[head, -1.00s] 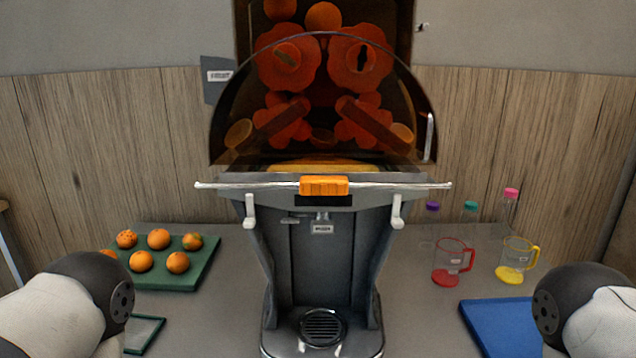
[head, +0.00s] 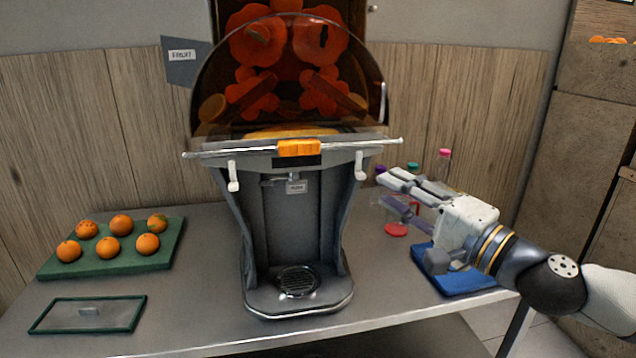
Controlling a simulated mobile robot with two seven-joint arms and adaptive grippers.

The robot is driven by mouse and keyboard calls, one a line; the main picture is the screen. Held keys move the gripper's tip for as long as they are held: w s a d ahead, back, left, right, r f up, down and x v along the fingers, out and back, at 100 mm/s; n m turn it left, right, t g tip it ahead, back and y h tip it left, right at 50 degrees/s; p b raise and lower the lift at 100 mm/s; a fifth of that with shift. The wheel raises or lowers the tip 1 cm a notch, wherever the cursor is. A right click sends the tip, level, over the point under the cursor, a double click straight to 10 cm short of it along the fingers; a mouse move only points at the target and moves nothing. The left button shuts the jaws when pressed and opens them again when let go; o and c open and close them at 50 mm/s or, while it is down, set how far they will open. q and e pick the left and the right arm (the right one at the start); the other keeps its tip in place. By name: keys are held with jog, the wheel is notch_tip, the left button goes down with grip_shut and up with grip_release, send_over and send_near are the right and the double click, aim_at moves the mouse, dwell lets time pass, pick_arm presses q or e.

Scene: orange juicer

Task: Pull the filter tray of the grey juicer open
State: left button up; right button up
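The grey juicer (head: 336,215) stands upright in the middle of the table. Its filter tray (head: 350,146) lies under the dark clear cover, with a long bar and an orange handle (head: 299,148) across its front. The tray looks pushed in. My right gripper (head: 385,190) is to the right of the juicer, a little below the bar's height, its fingers pointing left. The fingers are spread apart with nothing between them, and they look clear of the juicer. My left gripper is out of view.
A green board with several oranges (head: 121,225) lies at the left, with a green-rimmed glass lid (head: 90,314) in front. A blue board (head: 440,276), a red cup (head: 397,229) and capped bottles (head: 444,162) are at the right, partly behind my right arm.

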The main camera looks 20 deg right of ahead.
aim_at(358, 144)
jog(key=shift+m+t+h, duration=0.4)
jog(key=shift+t+h, duration=0.1)
jog(key=shift+h, duration=0.1)
jog(key=w+r+b, duration=0.1)
jog(key=w, duration=0.2)
jog(key=w+r+b, duration=0.1)
jog(key=w, duration=0.3)
jog(key=w+r+b, duration=0.1)
jog(key=w, duration=0.2)
jog(key=shift+w+d+r, duration=0.2)
jog(key=shift+w, duration=0.05)
jog(key=shift+w+a+r, duration=0.1)
jog(key=shift+w+r, duration=0.3)
jog(key=shift+w, duration=0.05)
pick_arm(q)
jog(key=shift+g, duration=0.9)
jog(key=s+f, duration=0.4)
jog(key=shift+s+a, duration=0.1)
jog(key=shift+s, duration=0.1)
pick_arm(e)
grip_shut()
